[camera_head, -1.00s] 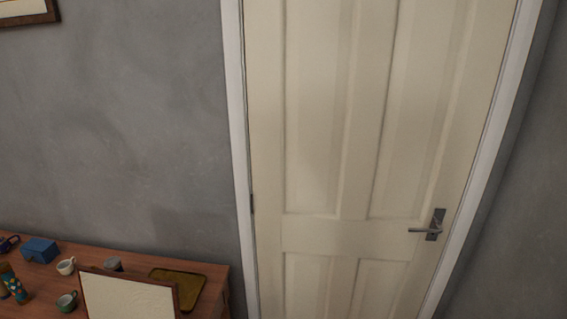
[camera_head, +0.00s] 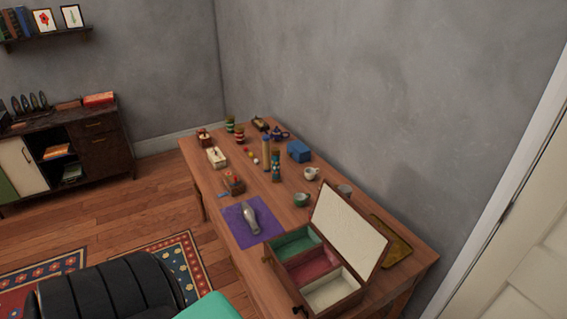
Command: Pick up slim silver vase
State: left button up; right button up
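Neither of my grippers shows in the head view.
An open compartment box (camera_head: 348,303) with a raised lid stands right of the vase. Cups, a blue box (camera_head: 299,151), a patterned cylinder (camera_head: 276,166) and small toys stand behind. A dark ribbed seat (camera_head: 100,298) is at lower left. Wooden floor (camera_head: 110,225) lies left of the table.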

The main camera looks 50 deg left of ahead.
aim_at(247, 211)
jog(key=u, duration=1.25)
